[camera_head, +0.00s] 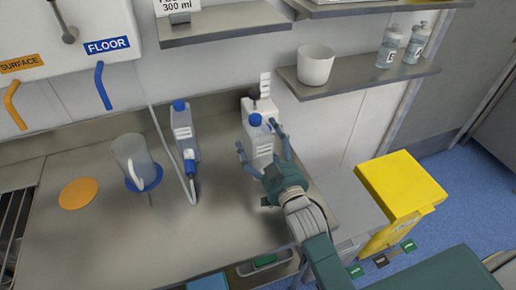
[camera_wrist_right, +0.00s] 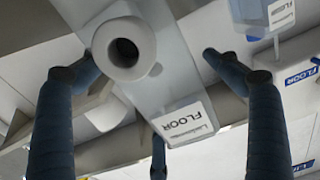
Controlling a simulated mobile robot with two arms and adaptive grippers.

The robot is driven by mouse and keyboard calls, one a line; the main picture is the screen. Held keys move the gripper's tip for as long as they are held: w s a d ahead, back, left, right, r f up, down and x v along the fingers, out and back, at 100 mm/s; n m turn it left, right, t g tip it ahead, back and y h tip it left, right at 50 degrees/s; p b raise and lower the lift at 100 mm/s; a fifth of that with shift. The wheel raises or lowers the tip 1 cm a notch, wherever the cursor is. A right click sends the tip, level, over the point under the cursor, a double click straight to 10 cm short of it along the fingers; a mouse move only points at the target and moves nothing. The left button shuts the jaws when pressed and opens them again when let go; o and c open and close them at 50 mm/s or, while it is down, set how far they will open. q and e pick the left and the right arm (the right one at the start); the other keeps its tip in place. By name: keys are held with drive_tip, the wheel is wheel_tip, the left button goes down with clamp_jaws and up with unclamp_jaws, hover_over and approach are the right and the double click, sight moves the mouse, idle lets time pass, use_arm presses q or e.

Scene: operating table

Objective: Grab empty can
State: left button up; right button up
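A pale, semi-transparent can (camera_head: 260,143) with a blue cap stands on the steel counter, near the wall. My right gripper (camera_head: 258,140) is in front of it, its dark blue fingers spread around its near side. In the right wrist view a pale container (camera_wrist_right: 168,75) with a round white neck and a FLOOR label lies between the spread fingers (camera_wrist_right: 155,68). No finger clearly presses on it there. A similar blue-capped can (camera_head: 182,123), with a hose and blue connector, stands further left. My left gripper is not in view.
A clear jug (camera_head: 131,155) on a blue base and an orange disc (camera_head: 78,193) are on the counter's left. A white dispenser (camera_head: 252,103) is just behind the can. A shelf (camera_head: 350,80) hangs above. A yellow bin (camera_head: 400,187) stands right. The front counter is mostly clear.

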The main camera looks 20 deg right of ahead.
drive_tip(key=c, duration=1.3)
